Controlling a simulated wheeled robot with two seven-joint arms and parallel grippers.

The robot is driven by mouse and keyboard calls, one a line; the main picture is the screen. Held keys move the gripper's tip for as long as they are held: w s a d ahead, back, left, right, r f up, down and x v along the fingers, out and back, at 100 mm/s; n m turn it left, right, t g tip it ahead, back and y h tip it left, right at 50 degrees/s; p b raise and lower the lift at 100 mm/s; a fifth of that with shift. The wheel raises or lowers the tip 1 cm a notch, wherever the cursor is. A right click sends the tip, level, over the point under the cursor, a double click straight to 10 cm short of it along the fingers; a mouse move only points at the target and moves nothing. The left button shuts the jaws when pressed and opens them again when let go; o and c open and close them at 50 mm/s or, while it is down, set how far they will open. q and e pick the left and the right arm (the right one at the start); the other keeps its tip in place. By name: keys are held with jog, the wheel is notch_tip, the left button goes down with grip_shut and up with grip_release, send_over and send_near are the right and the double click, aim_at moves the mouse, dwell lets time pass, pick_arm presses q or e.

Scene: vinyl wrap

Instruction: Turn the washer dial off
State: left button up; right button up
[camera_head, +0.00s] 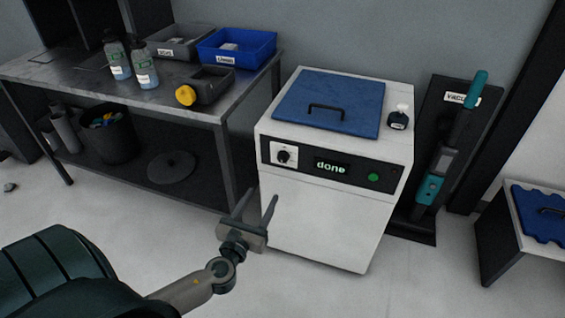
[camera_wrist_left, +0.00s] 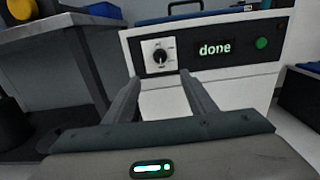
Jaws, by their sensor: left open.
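The white washer (camera_head: 318,222) stands in the middle of the head view, with a blue lid (camera_head: 330,98) shut on top. Its black front panel holds the dial (camera_head: 284,156), a black knob on a white plate at the left. The display (camera_head: 331,168) reads "done", and a green button (camera_head: 373,177) is to its right. My left gripper (camera_head: 256,207) is open and empty, in front of the washer and lower than the dial. In the left wrist view the dial (camera_wrist_left: 160,56) shows ahead, above and between the open fingers (camera_wrist_left: 163,84), apart from them. My right gripper is not in view.
A metal workbench (camera_head: 225,110) stands left of the washer, holding bottles (camera_head: 145,68), a blue bin (camera_head: 236,46) and a grey bin. A vacuum (camera_head: 436,170) on a dark stand is at the right. A small bottle (camera_head: 398,120) sits on the washer top. The floor in front is clear.

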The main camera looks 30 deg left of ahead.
aim_at(282, 160)
pick_arm(q)
jog(key=shift+w, duration=0.15)
jog(key=x, duration=1.7)
jog(key=shift+d, duration=0.1)
jog(key=shift+c, duration=0.2)
jog(key=c, duration=1)
